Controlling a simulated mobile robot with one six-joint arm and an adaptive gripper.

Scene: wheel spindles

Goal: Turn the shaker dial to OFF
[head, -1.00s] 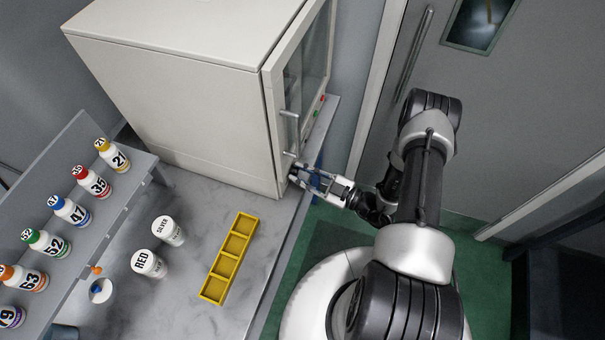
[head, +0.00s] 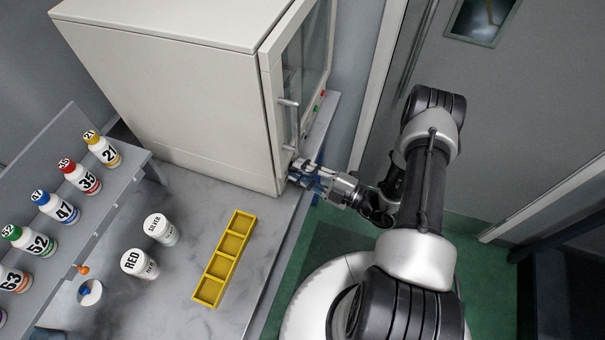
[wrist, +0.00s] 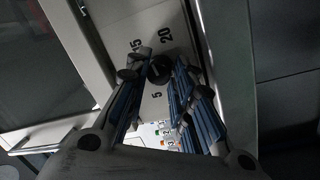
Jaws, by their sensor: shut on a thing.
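The shaker dial (wrist: 160,69) is a dark round knob on the light front panel (wrist: 156,18) of the shaker cabinet. The numbers 15, 20 and 5 show around it; no OFF mark is legible and I cannot tell the dial's setting. My gripper (wrist: 158,74) has its two blue-padded fingers on either side of the knob, shut on it. In the head view my gripper (head: 303,174) is at the lower front of the cabinet (head: 175,95), below the door handle; the dial is hidden there.
The cabinet's glass door (head: 310,65) has a bar handle (head: 290,120) just above my gripper. A yellow tray (head: 226,258), two white jars marked SILVER (head: 161,230) and RED (head: 138,264), and a rack of numbered bottles stand on the bench. Green floor is open beside the bench.

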